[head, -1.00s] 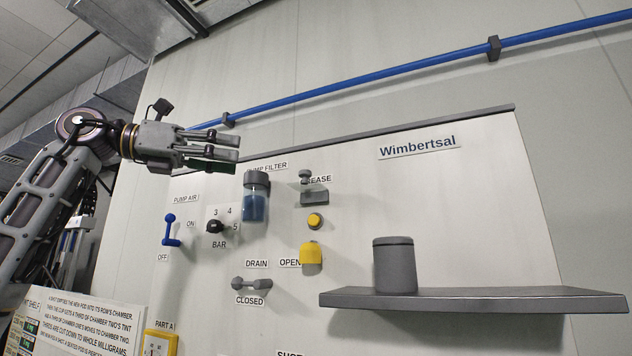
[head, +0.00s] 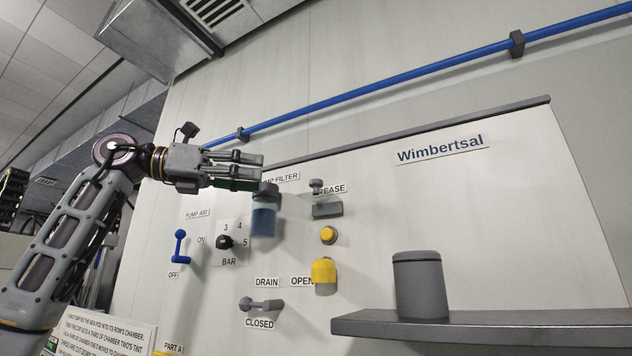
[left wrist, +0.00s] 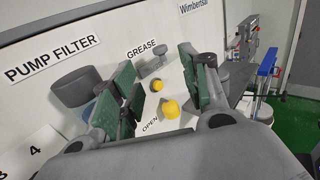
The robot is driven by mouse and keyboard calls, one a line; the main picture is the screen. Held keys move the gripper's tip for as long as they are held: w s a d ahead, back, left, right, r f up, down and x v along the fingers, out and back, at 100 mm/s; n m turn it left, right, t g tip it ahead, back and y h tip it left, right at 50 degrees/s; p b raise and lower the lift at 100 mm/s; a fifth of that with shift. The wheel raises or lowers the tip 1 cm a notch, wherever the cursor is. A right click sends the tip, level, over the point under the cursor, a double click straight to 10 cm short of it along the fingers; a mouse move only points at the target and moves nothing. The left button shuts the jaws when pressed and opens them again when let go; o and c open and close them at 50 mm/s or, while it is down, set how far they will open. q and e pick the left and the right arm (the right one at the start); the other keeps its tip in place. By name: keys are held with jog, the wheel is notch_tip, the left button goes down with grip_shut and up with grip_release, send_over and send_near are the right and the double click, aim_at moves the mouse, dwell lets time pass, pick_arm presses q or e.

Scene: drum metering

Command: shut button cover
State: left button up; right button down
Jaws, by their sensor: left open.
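A round yellow button (head: 328,235) is on the white panel below the GREASE label. A yellow block (head: 323,270), which looks like the button cover swung down, sits just below it beside the OPEN label. In the left wrist view the button (left wrist: 157,86) and the yellow cover (left wrist: 171,109) show between the fingers, beyond them. My left gripper (head: 260,172) is open and empty, with green inner pads. In the head view it is up and left of the button, close to the top of the pump filter; its exact distance from the panel cannot be told. My right gripper is not in view.
The blue pump filter (head: 264,217) with its grey cap sticks out below the gripper. A grey fitting (head: 327,210) is above the button. The drain handle (head: 262,305), dial (head: 224,242) and blue lever (head: 179,247) are lower left. A grey shelf (head: 480,327) bears a canister (head: 420,284).

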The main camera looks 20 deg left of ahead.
aim_at(316, 182)
pick_arm(q)
jog(key=p+x, duration=0.2)
jog(key=x, duration=1.2)
jog(key=shift+w, duration=0.1)
jog(key=shift+a, duration=0.1)
grip_shut()
